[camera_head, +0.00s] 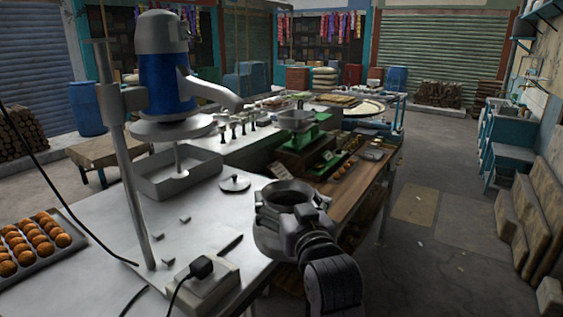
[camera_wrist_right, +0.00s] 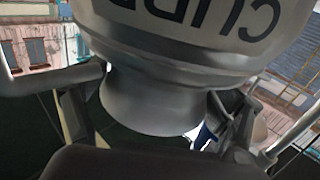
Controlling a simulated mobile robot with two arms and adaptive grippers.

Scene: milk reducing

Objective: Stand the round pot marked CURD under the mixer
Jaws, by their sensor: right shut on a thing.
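The round grey metal pot marked CURD (camera_head: 266,238) is at the table's front right edge in the head view, open mouth up. In the wrist view its body (camera_wrist_right: 190,30) fills the top, with part of the lettering showing upside down. My right gripper (camera_head: 296,218) is shut on the pot, its fingers on either side of the narrow neck in the wrist view (camera_wrist_right: 158,112). The mixer (camera_head: 166,82), with a blue motor, hangs on a pole to the left. Its shaft reaches down into a square metal tray (camera_head: 150,186). My left gripper is not in view.
A small lid (camera_head: 235,183) lies between tray and pot. A switch box with a plug (camera_head: 204,285) stands at the front, its cable crossing the metal table (camera_head: 95,215). A tray of orange-brown balls (camera_head: 77,258) is at left.

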